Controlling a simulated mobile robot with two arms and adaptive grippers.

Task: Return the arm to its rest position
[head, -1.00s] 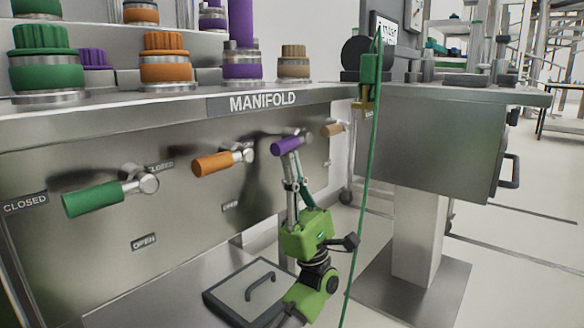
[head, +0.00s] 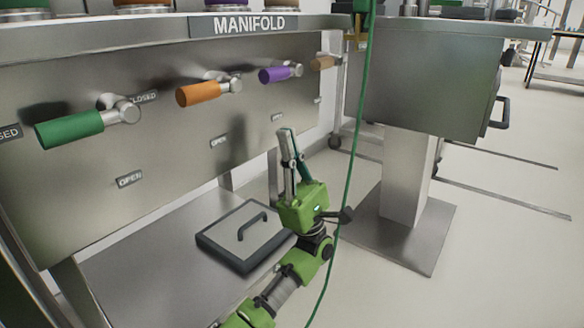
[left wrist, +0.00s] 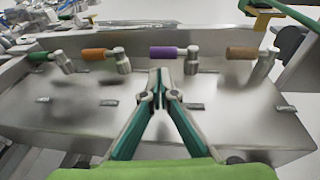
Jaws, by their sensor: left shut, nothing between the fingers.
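My left gripper (head: 284,134) is shut and empty in the head view, standing upright below and in front of the purple valve handle (head: 281,73), apart from it. In the left wrist view its green fingers (left wrist: 163,75) meet at the tips. The manifold panel (head: 180,125) carries a green handle (head: 70,130), an orange handle (head: 198,93) and a brown handle (head: 322,62) besides the purple one. All four handles stick out sideways to the left. My right gripper is in neither view.
A grey lid with a black handle (head: 240,235) lies on the metal shelf below the panel. A green cord (head: 345,190) hangs just right of my gripper.

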